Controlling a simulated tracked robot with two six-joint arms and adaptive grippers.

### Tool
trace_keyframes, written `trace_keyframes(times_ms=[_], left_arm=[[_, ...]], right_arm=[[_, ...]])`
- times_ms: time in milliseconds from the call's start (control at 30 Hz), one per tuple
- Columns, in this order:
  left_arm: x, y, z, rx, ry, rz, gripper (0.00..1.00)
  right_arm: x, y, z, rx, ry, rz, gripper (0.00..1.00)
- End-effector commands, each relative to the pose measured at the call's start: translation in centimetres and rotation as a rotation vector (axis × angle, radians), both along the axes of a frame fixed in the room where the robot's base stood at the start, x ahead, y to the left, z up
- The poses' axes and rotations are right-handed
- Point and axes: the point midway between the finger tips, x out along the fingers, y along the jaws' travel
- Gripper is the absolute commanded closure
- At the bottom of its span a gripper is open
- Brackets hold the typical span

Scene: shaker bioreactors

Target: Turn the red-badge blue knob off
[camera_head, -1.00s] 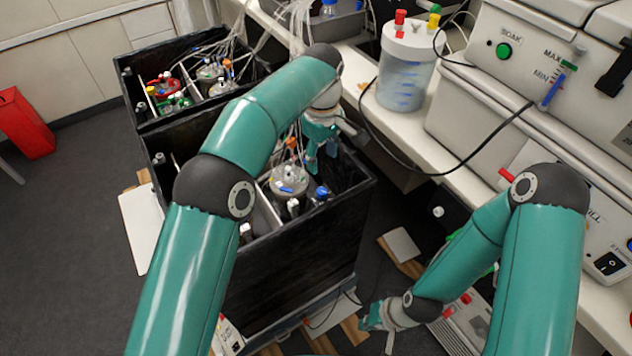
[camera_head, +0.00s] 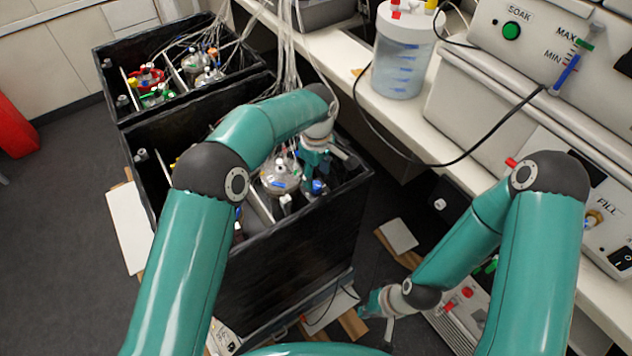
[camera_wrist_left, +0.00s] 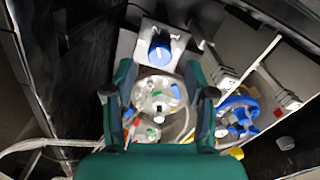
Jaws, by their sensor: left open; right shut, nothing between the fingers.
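A blue knob (camera_wrist_left: 160,52) sits on a grey plate (camera_wrist_left: 143,38) in the left wrist view, ahead of and between my left fingertips. It also shows in the head view as a small blue top (camera_head: 318,187) in the front black box. I cannot make out a red badge on it. My left gripper (camera_wrist_left: 157,76) is open, with one finger to each side of the knob's line and no clear contact. In the head view my left gripper (camera_head: 314,172) reaches down into the box just above the knob. My right gripper (camera_head: 371,306) is shut and empty, low right of the box.
A round metal-topped vessel (camera_head: 280,177) with tubes stands close beside the knob. The box walls (camera_head: 290,245) rise around it. A second black box (camera_head: 112,88) stands behind. The bench (camera_head: 430,150) on the right holds a clear canister (camera_head: 402,60) and white machines.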

Motion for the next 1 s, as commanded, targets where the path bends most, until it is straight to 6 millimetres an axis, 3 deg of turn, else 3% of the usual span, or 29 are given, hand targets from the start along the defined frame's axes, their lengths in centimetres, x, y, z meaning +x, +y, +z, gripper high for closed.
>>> trace_keyframes(times_ms=[100, 300, 667, 1000], left_arm=[[-0.1, 0.0, -2.1, 0.001, 0.003, -0.001, 0.45], [0.0, 0.0, -4.0, 0.001, 0.001, -0.001, 0.45], [0.0, 0.0, -4.4, 0.000, 0.000, 0.000, 0.45], [0.0, 0.0, -4.4, -0.001, -0.001, -0.001, 1.00]], right_arm=[[0.0, 0.0, 0.3, 0.000, 0.000, 0.000, 1.00], [0.0, 0.0, 0.6, 0.000, 0.000, 0.000, 1.00], [0.0, 0.0, 0.5, 0.000, 0.000, 0.000, 1.00], [0.0, 0.0, 0.5, 0.000, 0.000, 0.000, 1.00]])
